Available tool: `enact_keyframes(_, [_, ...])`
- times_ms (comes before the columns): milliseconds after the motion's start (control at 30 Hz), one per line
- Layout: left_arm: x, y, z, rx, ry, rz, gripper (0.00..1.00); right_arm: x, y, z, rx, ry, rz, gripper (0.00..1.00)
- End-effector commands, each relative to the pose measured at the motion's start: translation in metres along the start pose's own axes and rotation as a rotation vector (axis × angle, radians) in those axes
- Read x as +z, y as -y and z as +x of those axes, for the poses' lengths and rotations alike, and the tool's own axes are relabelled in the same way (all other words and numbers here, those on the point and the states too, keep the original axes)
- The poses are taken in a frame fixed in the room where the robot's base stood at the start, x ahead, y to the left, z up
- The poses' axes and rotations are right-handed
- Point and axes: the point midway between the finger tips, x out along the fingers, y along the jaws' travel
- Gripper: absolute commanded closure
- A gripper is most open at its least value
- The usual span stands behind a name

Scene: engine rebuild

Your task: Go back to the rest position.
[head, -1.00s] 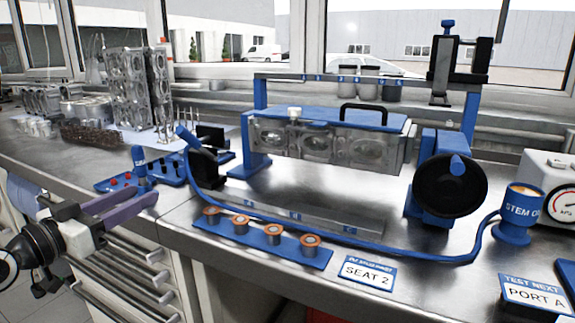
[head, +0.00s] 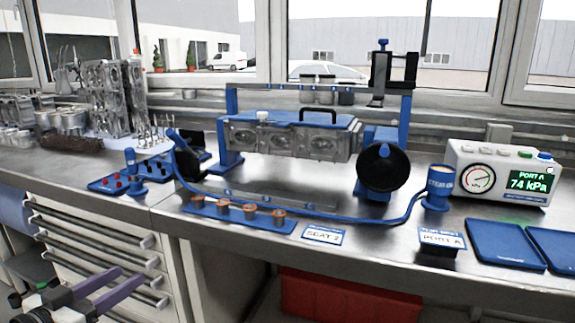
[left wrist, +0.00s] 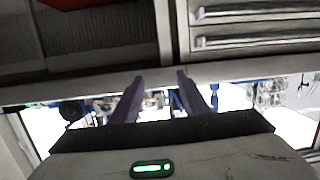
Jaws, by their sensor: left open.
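My left gripper (head: 112,285) shows at the lower left of the head view, in front of the drawers and below the bench top. Its two purple fingers are apart and nothing is between them. In the left wrist view the same open fingers (left wrist: 160,85) point toward the bench edge, with no object held. My right gripper is not in view.
The bench (head: 180,195) holds a cylinder head (head: 290,140) in a blue stand, a blue strip (head: 240,217) with several copper-coloured parts, a gauge box (head: 500,175) reading 74 kPa, and blue trays (head: 505,245). A red bin (head: 345,298) sits below. Drawers (head: 95,245) stand behind my left gripper.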

Motion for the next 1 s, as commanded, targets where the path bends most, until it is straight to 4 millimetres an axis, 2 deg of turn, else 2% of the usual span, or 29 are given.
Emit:
enact_keyframes(167, [0.078, -0.037, -0.009, -0.012, 0.131, -0.031, 0.59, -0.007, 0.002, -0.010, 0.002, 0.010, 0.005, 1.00])
enact_keyframes(267, [0.135, -0.073, -0.027, -0.019, 0.232, -0.050, 0.59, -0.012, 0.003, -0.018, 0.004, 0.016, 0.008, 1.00])
enact_keyframes(300, [0.158, -0.091, -0.037, -0.023, 0.275, -0.058, 0.59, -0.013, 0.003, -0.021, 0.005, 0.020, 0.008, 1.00])
enact_keyframes(400, [0.208, -0.137, -0.068, -0.032, 0.378, -0.073, 0.59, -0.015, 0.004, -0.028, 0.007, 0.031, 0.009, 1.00])
enact_keyframes(500, [0.244, -0.179, -0.101, -0.041, 0.465, -0.081, 0.59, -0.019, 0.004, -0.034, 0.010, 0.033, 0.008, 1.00])
enact_keyframes(600, [0.265, -0.213, -0.128, -0.048, 0.527, -0.085, 0.59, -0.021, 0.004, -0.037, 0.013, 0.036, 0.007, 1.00])
enact_keyframes(700, [0.276, -0.233, -0.145, -0.054, 0.564, -0.084, 0.59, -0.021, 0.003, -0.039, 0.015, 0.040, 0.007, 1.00])
enact_keyframes(800, [0.280, -0.243, -0.152, -0.056, 0.581, -0.083, 0.59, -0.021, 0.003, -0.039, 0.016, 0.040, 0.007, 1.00])
enact_keyframes(1000, [0.282, -0.243, -0.153, -0.057, 0.583, -0.079, 0.59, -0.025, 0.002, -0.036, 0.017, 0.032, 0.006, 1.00])
